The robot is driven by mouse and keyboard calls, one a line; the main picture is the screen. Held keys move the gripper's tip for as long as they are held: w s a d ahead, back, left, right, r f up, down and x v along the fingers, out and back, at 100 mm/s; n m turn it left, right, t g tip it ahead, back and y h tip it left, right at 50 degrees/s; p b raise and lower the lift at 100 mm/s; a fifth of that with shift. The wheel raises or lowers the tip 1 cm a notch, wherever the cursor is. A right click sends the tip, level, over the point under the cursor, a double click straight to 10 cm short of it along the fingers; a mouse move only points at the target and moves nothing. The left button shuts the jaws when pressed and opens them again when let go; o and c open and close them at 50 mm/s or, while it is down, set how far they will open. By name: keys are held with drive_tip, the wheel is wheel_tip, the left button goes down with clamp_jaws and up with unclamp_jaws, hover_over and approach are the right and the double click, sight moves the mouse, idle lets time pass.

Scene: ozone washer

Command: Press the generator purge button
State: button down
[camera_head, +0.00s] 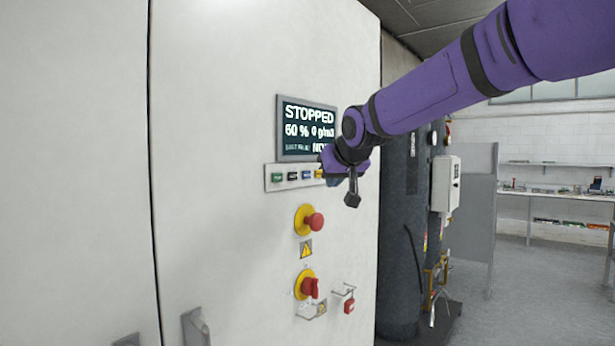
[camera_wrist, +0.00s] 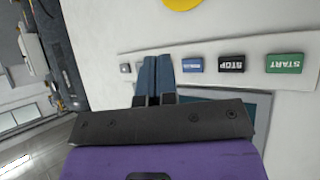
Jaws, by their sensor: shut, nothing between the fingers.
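A button strip (camera_head: 274,178) sits below the display on the white cabinet. The wrist view shows the strip upside down, with a green START button (camera_wrist: 285,63), a black STOP button (camera_wrist: 232,63), a blue button (camera_wrist: 192,64) and a small grey button (camera_wrist: 125,68). I cannot read a purge label. My gripper (camera_wrist: 157,60) is shut and empty, its fingers over the strip between the blue and grey buttons. Contact cannot be told.
The display (camera_head: 306,128) reads STOPPED. A red mushroom button (camera_head: 314,222) and a red rotary switch (camera_head: 309,288) stick out below the strip. A small red padlock (camera_head: 349,305) hangs beside them. A dark tank (camera_head: 400,230) stands right of the cabinet.

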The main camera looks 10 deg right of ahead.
drive_tip(key=shift+w+a, duration=0.55)
drive_tip(key=shift+w, duration=0.25)
drive_tip(key=shift+w+a, duration=0.55)
drive_tip(key=shift+w, duration=0.2)
drive_tip(key=shift+w+a, duration=0.1)
idle(0.9)
drive_tip(key=shift+w+a, duration=0.15)
drive_tip(key=shift+w, duration=0.1)
drive_tip(key=shift+w+a, duration=0.25)
drive_tip(key=shift+w, duration=0.05)
idle(0.8)
drive_tip(key=shift+s+d, duration=0.1)
drive_tip(key=shift+s, duration=0.05)
drive_tip(key=shift+s+d, duration=0.35)
drive_tip(key=shift+s, duration=0.15)
idle(0.5)
drive_tip(key=shift+s+d, duration=0.75)
drive_tip(key=shift+s, duration=0.25)
drive_tip(key=shift+s+d, duration=0.75)
drive_tip(key=shift+s, duration=0.25)
